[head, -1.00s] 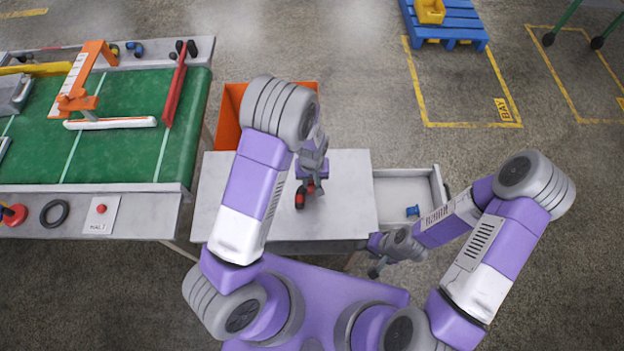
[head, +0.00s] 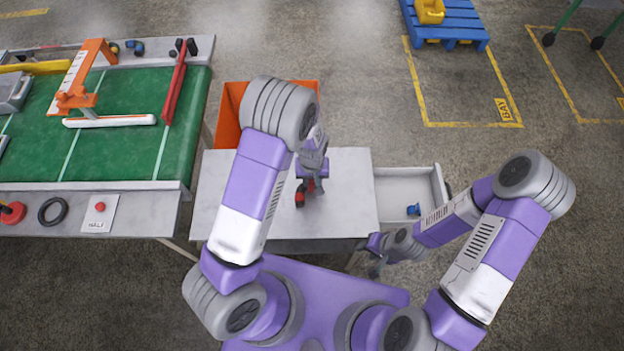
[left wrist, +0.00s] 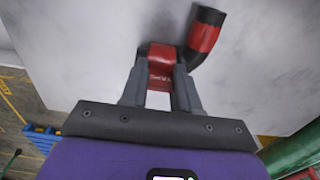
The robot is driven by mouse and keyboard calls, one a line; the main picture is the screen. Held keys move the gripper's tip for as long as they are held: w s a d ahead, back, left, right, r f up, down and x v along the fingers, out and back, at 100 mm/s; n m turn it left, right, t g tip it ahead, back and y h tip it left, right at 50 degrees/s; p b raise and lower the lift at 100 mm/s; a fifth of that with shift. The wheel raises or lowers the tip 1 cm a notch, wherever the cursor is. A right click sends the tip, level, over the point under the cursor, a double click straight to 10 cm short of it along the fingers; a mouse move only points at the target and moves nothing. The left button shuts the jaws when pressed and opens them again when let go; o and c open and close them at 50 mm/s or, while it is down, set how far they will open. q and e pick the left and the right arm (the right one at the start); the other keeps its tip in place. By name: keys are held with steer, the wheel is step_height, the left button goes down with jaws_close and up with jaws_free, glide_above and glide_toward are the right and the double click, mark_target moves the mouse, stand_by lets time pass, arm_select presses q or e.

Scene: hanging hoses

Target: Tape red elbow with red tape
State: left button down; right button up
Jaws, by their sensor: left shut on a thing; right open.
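The red elbow (head: 299,199), a short bent piece with dark ends, lies on the small grey table (head: 345,205). It also shows in the left wrist view (left wrist: 204,38), just right of my left gripper. My left gripper (left wrist: 160,88) points down at the tabletop and is shut on a small red piece with pale lettering, which looks like the red tape (left wrist: 160,68). The tape is beside the elbow, touching or very close; I cannot tell which. My right gripper (head: 374,268) is open and empty, off the table's front right corner.
An open drawer (head: 437,185) with a small blue piece (head: 413,209) sticks out right of the table. An orange bin (head: 231,108) stands behind it. A green-topped bench (head: 125,140) with a red bar (head: 174,95) is at left. The table's right half is clear.

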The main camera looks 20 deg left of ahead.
arm_select(q)
steer(key=shift+s+f+b, duration=0.3)
steer(key=shift+s+f, duration=0.2)
steer(key=shift+f, duration=0.3)
steer(key=c, duration=0.8)
jaws_free()
steer(key=shift+w+d, duration=0.1)
steer(key=shift+d, duration=0.05)
steer(key=shift+o, duration=0.2)
steer(key=shift+a, duration=0.2)
steer(key=shift+r, duration=0.1)
steer(key=shift+w+r, duration=0.1)
steer(key=shift+r, duration=0.25)
steer(key=r, duration=0.2)
steer(key=r+p, duration=0.1)
steer(key=r, duration=0.2)
steer(key=r+p, duration=0.1)
steer(key=r, duration=0.2)
steer(key=shift+w+d+r, duration=0.1)
steer(key=shift+w+d, duration=0.2)
steer(key=shift+d, duration=0.1)
